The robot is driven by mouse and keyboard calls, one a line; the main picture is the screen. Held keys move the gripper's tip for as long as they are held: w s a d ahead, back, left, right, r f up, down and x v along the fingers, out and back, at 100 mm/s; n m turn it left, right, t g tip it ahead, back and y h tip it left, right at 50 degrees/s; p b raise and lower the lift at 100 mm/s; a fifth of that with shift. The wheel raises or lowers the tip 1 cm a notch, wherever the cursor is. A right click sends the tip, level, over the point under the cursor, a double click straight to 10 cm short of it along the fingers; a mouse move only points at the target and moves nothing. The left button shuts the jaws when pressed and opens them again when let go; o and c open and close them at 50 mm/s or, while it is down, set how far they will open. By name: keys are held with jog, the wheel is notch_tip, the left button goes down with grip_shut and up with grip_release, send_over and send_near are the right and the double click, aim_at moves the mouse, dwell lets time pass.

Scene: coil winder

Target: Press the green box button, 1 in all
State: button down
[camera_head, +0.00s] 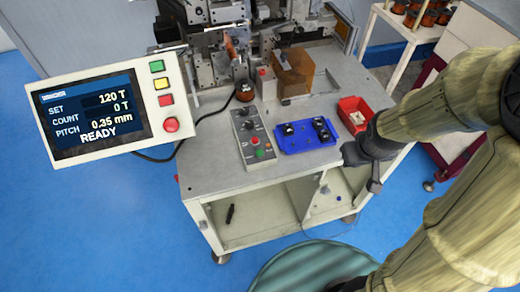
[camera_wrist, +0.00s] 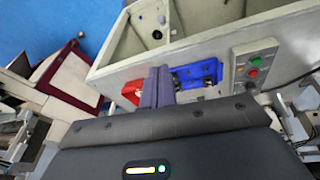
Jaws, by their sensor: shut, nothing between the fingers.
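The grey control box (camera_head: 252,137) lies on the machine table, with a green button (camera_head: 260,153) near its front end and a red button (camera_head: 256,141) just behind it. In the wrist view the control box (camera_wrist: 254,64) is right of the fingers, with its green button (camera_wrist: 253,73) in plain sight. My gripper (camera_head: 374,186) is at the table's front right edge, well to the right of the box and not touching it. Its fingers (camera_wrist: 157,86) are shut and empty.
A blue tray (camera_head: 291,149) with dark parts lies between the control box and my gripper. A red bin (camera_head: 352,103) stands behind my gripper. A display panel (camera_head: 95,112) at left reads READY, count 0 T, and has its own green button (camera_head: 156,66).

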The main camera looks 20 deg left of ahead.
jog(key=w+a+f+n+t+y+p, duration=0.1)
jog(key=w+a+f+n+y+p, duration=0.15)
jog(key=w+a+n, duration=0.6)
jog(key=n+g+y+p, duration=0.25)
jog(key=n+y, duration=0.35)
jog(key=n, duration=0.5)
send_over(263, 154)
jog(key=f, duration=0.2)
jog(key=shift+a+r+t+p, duration=0.1)
jog(key=shift+r+t+p, duration=0.15)
jog(key=shift+p, duration=0.05)
jog(key=shift+f, duration=0.1)
notch_tip(263, 154, down, 9)
jog(key=b, duration=0.7)
jog(key=shift+b, duration=0.35)
jog(key=shift+f+b, duration=0.25)
jog(key=shift+b, duration=0.2)
